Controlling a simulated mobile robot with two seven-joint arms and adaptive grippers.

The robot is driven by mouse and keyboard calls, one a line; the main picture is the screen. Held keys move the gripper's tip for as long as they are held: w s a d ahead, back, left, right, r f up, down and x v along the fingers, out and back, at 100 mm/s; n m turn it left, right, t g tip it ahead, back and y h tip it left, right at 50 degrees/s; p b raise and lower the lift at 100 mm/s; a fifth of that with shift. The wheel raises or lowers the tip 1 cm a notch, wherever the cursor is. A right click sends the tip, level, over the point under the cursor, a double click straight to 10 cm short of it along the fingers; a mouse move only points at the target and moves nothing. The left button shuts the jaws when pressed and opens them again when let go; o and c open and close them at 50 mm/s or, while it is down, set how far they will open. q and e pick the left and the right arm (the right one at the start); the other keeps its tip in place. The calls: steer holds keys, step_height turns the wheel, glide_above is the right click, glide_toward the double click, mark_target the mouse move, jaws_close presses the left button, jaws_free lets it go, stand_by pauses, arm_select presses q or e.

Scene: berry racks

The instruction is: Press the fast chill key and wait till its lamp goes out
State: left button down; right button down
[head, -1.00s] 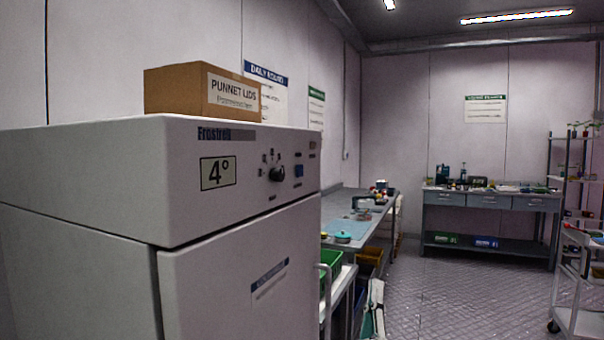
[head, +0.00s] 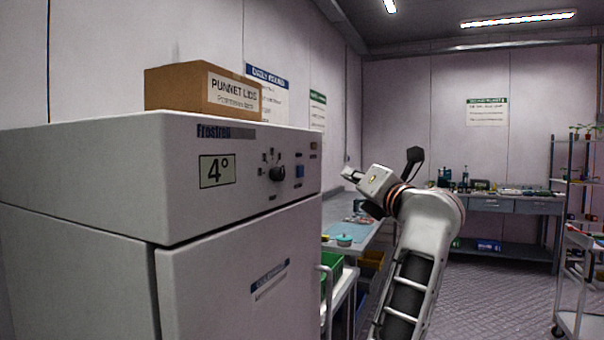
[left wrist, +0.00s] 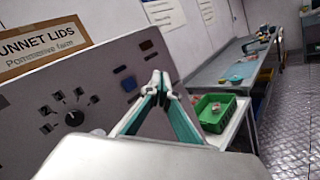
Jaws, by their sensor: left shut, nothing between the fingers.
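The white fridge (head: 240,260) fills the left of the head view, with a 4° display (head: 217,171) and a dark dial (head: 277,174) on its front panel. A blue key (head: 299,171) sits right of the dial and shows in the left wrist view (left wrist: 129,83). A small dark brownish piece (head: 313,146) is above it. Their labels are too small to read, and I see no clearly lit lamp. My left gripper (head: 347,174) is shut and empty, right of the panel and apart from it. In the left wrist view its fingertips (left wrist: 158,82) meet right of the blue key. My right gripper is not in view.
A cardboard box of punnet lids (head: 195,88) stands on the fridge. A cart with a green crate (head: 333,262) stands just right of it, before a long bench (head: 368,232). A wheeled rack (head: 575,250) is at the far right. The floor between is clear.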

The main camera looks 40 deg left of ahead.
mark_target(300, 171)
arm_select(q)
steer(key=shift+w+d+r, duration=0.1)
steer(key=shift+r, duration=0.05)
stand_by(0.3)
steer(key=s+a, duration=0.2)
steer(key=a, duration=0.6)
steer(key=shift+a, duration=0.3)
stand_by(0.3)
